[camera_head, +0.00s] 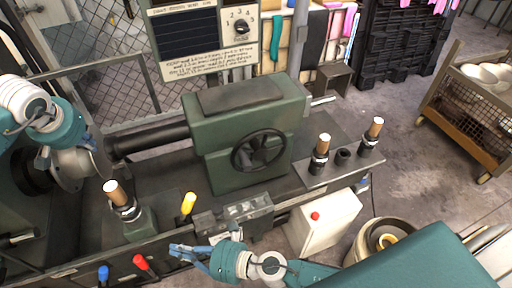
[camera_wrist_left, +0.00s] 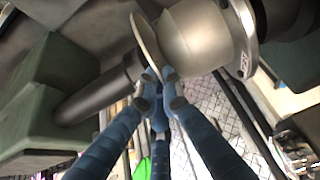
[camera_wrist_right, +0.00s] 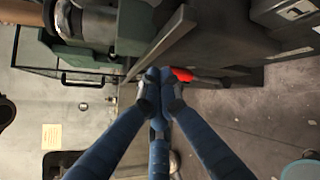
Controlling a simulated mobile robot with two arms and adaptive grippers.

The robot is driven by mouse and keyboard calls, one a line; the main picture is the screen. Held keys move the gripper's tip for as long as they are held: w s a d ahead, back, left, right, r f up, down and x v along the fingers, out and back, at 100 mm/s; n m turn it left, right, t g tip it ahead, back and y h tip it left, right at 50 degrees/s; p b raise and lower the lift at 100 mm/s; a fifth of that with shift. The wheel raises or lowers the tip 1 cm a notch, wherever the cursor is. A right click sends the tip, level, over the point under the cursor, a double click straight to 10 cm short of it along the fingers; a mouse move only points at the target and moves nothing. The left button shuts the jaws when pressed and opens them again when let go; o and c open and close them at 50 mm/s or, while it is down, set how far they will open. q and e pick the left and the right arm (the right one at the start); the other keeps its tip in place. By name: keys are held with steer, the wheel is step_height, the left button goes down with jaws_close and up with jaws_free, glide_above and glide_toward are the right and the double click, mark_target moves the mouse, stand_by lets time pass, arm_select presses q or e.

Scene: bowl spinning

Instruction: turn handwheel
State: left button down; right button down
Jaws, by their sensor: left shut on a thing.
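The black handwheel (camera_head: 258,152) with spokes is on the front of the green tailstock (camera_head: 247,181). Nothing touches the wheel. My left gripper (camera_head: 90,141) is at the far left, beside a grey metal disc (camera_head: 73,172) on the lathe. In the left wrist view its fingers (camera_wrist_left: 160,84) are closed at the rim of this disc (camera_wrist_left: 146,42), next to a rounded metal part (camera_wrist_left: 196,40). My right gripper (camera_head: 178,250) is low in front of the lathe, left of and below the wheel. In the right wrist view its fingertips (camera_wrist_right: 159,92) are close together, with a red handle (camera_wrist_right: 181,75) behind them.
Several wooden-topped handles (camera_head: 376,128) stand on the lathe bed. A yellow-topped lever (camera_head: 188,203) stands near the front, between my right gripper and the tailstock. A white box with a red button (camera_head: 327,222) is at front right. A wire cart (camera_head: 465,115) stands at right.

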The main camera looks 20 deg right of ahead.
steer(key=a+r+n+g+y, duration=0.3)
steer(key=r+n+g, duration=0.1)
steer(key=r, duration=1)
steer(key=a+r+n+g+y, duration=0.3)
steer(key=r+n+g, duration=0.1)
steer(key=r, duration=1)
steer(key=w+d+f+n+h, duration=0.1)
steer(key=w+d+n+h, duration=0.1)
steer(key=d, duration=0.8)
steer(key=w+d+f+n+h, duration=0.1)
steer(key=w+d+n+h, duration=0.2)
steer(key=w+d, duration=0.3)
steer(key=w+d+f+n+g+h, duration=0.1)
steer(key=w+d+n+h, duration=0.2)
steer(key=d, duration=1.1)
steer(key=shift+w+f+h, duration=0.1)
steer(key=shift+w+h, duration=0.5)
steer(key=shift+w, duration=0.15)
steer(key=d+r+h, duration=0.2)
steer(key=d+r, duration=0.1)
steer(key=d, duration=0.8)
steer(key=x, duration=1.3)
steer(key=shift+a+n, duration=0.3)
steer(key=shift+n, duration=0.1)
steer(key=shift+s+r, duration=0.1)
